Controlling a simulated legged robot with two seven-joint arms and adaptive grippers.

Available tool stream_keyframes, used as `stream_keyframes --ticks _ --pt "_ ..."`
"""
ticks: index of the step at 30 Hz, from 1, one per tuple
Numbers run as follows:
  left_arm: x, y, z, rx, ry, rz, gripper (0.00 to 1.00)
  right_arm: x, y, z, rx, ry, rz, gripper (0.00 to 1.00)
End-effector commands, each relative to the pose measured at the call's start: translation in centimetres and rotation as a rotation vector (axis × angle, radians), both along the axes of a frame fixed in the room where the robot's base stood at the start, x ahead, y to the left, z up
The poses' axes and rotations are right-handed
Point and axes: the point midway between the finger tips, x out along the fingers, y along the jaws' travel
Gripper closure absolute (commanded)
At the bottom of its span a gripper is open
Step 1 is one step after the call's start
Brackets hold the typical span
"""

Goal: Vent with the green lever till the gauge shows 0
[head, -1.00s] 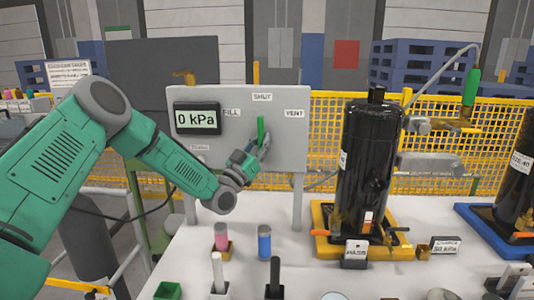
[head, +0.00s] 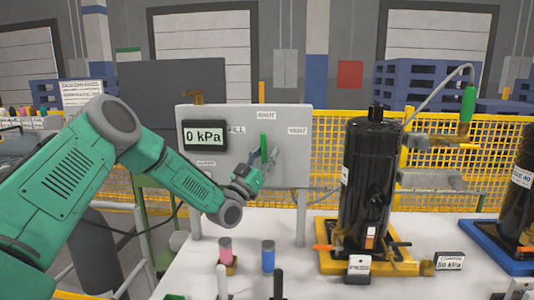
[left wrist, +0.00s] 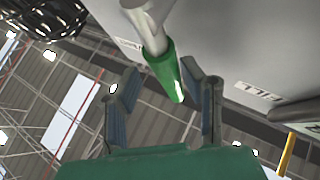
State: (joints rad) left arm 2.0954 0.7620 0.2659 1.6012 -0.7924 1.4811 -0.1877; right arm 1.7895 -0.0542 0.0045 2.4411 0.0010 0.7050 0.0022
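The green lever (head: 264,150) stands about upright on the grey panel (head: 293,160), pointing at the SHUT label, between FILL and VENT. The gauge (head: 205,135) on the panel reads 0 kPa. My left gripper (head: 262,168) is at the lever, its fingers close around the lever's lower part. In the left wrist view, the two fingers (left wrist: 162,78) are well apart and the lever's green grip (left wrist: 166,73) is between their tips, nearer the right finger. It does not look clamped. My right gripper is not in view.
A black compressor (head: 368,185) stands on a yellow pallet (head: 400,266) to the right of the panel. Pink (head: 225,250) and blue (head: 268,258) cylinders stand on the white table below the panel. A yellow mesh fence (head: 455,150) runs behind.

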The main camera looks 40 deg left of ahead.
Motion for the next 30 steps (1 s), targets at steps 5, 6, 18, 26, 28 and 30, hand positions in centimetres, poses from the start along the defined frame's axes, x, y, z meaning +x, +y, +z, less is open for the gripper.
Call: stream_keyframes --ticks 5,6,18,26,28,30 --pt "-0.3 0.3 -0.3 -0.002 0.002 0.002 0.64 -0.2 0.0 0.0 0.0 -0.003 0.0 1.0" --pt "-0.5 0.3 -0.5 -0.002 0.002 0.002 0.64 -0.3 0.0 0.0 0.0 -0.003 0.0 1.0" --pt "-6.7 -0.1 -4.8 0.003 0.008 0.001 0.64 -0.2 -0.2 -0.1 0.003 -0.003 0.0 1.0" --pt "-9.4 0.1 -6.8 0.002 0.006 0.0 0.64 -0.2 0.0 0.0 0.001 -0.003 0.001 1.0" --pt "-9.7 0.1 -7.0 0.002 0.005 0.0 0.64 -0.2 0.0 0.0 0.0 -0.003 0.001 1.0" --pt "-9.8 0.1 -7.1 0.002 0.005 0.0 0.64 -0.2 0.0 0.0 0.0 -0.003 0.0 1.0"
